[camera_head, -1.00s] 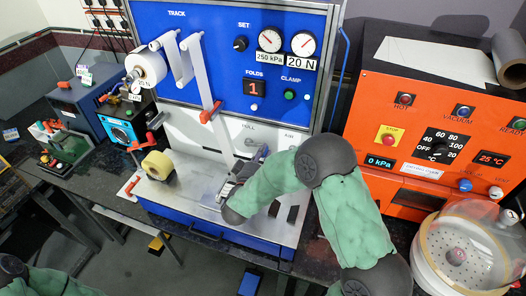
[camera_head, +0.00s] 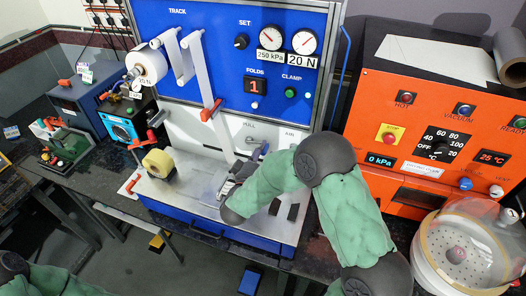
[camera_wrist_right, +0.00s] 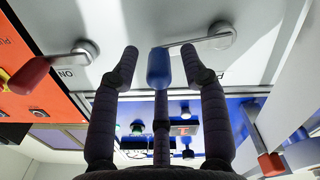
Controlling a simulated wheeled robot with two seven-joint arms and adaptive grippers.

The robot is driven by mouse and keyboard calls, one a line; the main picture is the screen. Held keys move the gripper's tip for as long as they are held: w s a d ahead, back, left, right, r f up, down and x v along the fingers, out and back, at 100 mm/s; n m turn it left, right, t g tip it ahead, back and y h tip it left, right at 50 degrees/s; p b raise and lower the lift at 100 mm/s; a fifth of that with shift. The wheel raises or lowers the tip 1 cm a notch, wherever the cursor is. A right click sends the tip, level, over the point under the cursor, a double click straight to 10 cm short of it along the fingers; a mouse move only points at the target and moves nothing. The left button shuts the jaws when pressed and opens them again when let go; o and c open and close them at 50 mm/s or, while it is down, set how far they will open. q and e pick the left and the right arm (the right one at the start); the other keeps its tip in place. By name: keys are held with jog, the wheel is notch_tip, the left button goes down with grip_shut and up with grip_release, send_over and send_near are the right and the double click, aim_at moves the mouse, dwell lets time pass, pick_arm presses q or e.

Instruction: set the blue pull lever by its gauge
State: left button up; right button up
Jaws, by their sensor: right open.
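The blue pull lever shows in the right wrist view as a blue rounded grip (camera_wrist_right: 158,68) on a bent metal rod from a round pivot. My right gripper (camera_wrist_right: 159,62) is open, with one finger on each side of the blue grip and a visible gap on both sides. In the head view my right gripper (camera_head: 240,176) is low at the machine's white front panel, below the PULL label, and partly hidden by my arm. Two round dials sit on the blue panel: one gauge (camera_head: 270,38) above a 250 kPa label, another gauge (camera_head: 304,42) above a 20 N label. My left gripper is out of view.
A red-handled lever (camera_wrist_right: 30,76) stands left of the blue one in the wrist view. An orange oven-like machine (camera_head: 440,130) and a clear-domed pot (camera_head: 465,250) stand at the right.

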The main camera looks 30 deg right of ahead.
jog(key=v, duration=1.1)
jog(key=shift+s+a, duration=0.1)
